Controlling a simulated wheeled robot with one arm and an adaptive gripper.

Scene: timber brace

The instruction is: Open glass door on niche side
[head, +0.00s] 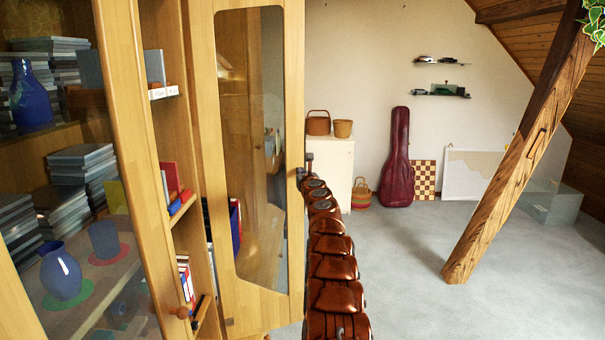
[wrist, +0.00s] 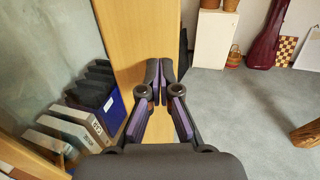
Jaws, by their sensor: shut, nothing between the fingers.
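The wooden door with a tall rounded glass pane (head: 293,90) stands swung out from the cabinet in the head view, with shelves visible to its left. In the wrist view its wooden frame (wrist: 135,35) fills the upper middle, just beyond my fingertips. My gripper (head: 303,172) is small and partly hidden at the door's right edge in the head view. In the wrist view my gripper (wrist: 160,75) is shut and empty, its fingertips close to the wood. I cannot tell whether they touch it. Another glass front with a wooden frame (head: 122,130) is at the left.
Open shelves (head: 182,207) hold books and binders. Binders (wrist: 95,100) also show at left in the wrist view. A white cabinet (head: 335,165), a red instrument case (head: 397,165) and a slanted timber brace (head: 510,180) stand beyond. Grey floor (head: 410,290) is clear to the right.

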